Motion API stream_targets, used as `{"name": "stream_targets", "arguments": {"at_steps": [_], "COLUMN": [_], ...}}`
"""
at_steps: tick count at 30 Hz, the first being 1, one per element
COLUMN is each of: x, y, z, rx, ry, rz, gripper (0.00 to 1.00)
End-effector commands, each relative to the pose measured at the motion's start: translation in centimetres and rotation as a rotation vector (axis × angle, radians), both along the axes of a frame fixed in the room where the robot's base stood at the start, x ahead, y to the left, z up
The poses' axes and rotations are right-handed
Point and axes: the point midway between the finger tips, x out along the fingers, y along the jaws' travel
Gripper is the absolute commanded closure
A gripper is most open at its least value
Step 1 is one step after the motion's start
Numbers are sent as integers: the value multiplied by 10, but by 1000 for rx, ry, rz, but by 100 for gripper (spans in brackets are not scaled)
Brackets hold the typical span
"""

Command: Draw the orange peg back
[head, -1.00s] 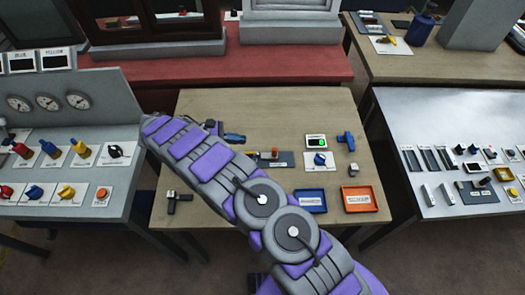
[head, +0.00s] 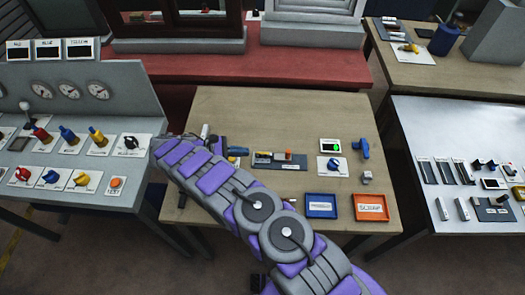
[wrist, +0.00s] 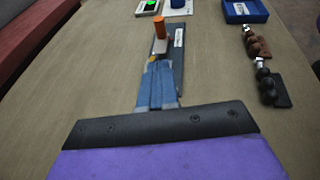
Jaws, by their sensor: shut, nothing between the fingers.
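The orange peg (head: 288,153) stands upright on a dark grey plate (head: 298,165) in the middle of the wooden table. In the wrist view the orange peg (wrist: 159,27) stands ahead of my gripper, with a pale block under or in front of it. My gripper (head: 240,151) is at the left end of the plate, apart from the peg. Its blue fingers (wrist: 156,88) are shut and empty in the wrist view, pointing along the plate. A small yellow part (head: 263,155) lies between the fingertips and the peg. My arm hides part of the table's left front.
A blue tray (head: 321,216) and an orange tray (head: 370,217) sit at the table's front right. A card with a green light (head: 331,146), a blue knob (head: 333,164) and a blue item (head: 362,149) stand right of the plate. Dark beaded objects (wrist: 268,85) lie right of my fingers.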

Motion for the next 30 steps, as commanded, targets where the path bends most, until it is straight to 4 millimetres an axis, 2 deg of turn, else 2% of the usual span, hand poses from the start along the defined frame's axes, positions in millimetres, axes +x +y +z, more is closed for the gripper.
{"name": "stream_targets", "arguments": {"at_steps": [5, 11, 20, 25, 30], "x": [2, 6, 13, 17, 19], "y": [-15, -43, -96, -118, -128], "z": [-5, -13, -32, -29, -29], "rx": [-1, 0, -1, -1, -1], "ry": [1, 1, 5, 0, 1], "rz": [-1, -2, -2, -2, 0], "gripper": [100, 100, 100, 100, 100]}}
